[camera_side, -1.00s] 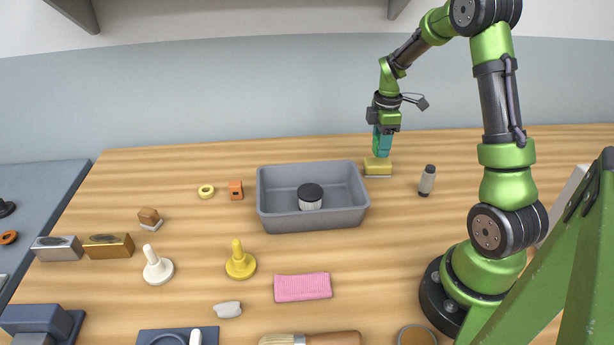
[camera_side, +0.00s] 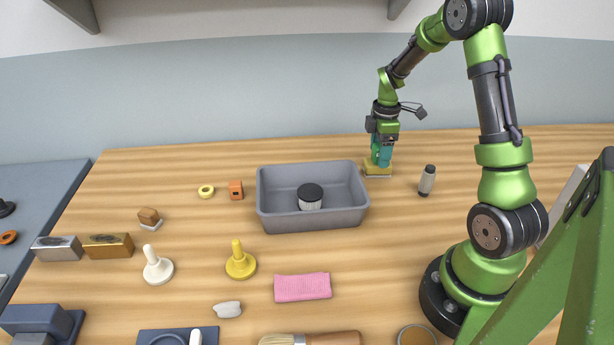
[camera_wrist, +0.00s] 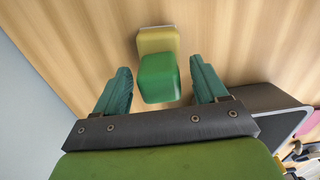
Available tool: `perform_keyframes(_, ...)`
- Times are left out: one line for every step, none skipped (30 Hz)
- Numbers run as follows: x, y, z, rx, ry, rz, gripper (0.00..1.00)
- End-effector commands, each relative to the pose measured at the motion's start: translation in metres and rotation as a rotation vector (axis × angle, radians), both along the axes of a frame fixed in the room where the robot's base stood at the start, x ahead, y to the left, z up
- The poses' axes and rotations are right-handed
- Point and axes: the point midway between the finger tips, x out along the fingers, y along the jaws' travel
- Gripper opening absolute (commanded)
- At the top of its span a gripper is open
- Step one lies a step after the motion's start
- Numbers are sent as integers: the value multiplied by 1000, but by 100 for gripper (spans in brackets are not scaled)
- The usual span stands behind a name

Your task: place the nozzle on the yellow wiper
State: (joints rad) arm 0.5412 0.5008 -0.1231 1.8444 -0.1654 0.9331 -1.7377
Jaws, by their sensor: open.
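The yellow wiper (camera_side: 378,170) is a yellow block on a pale base, standing on the table behind the grey bin's right end. In the wrist view the yellow wiper (camera_wrist: 157,38) lies just beyond my fingertips. A bright green block (camera_wrist: 160,78), which I take to be the nozzle, overlaps it and appears to sit on it; I cannot tell how firmly they touch. My gripper (camera_wrist: 163,78) is open, its teal fingers on either side of the green block with a gap at each side. In the side view my gripper (camera_side: 381,156) is low at the wiper and hides the nozzle.
A grey bin (camera_side: 262,205) holding a black-lidded jar (camera_side: 311,197) stands left of my gripper. A small dark-capped bottle (camera_side: 427,181) stands to its right. An orange block (camera_side: 236,190), a yellow ring (camera_side: 206,191) and a pink sponge (camera_side: 302,287) lie farther left and in front.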

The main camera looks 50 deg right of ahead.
Motion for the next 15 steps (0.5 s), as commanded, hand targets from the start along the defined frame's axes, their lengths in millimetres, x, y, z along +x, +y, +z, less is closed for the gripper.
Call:
perform_keyframes(0,0,2,-1,-1,0,72)
perform_keyframes(0,0,4,-1,-1,0,72)
perform_keyframes(1,0,7,-1,-3,0,72)
perform_keyframes(1,0,11,-2,-4,0,72)
perform_keyframes(1,-1,15,-3,-4,0,72)
perform_keyframes(1,-1,22,-3,-4,0,72)
perform_keyframes(1,-1,28,-4,-6,0,72)
perform_keyframes(1,-1,34,-4,-6,-1,72)
perform_keyframes(1,-1,43,-4,-6,0,72)
perform_keyframes(1,-1,50,-4,-6,1,72)
perform_keyframes(1,-1,57,-4,-7,1,72)
perform_keyframes(1,-1,66,-5,-6,0,72)
perform_keyframes(1,0,72,-4,-6,0,72)
perform_keyframes(1,0,79,-3,-6,0,72)
perform_keyframes(1,-1,87,-4,-5,1,72)
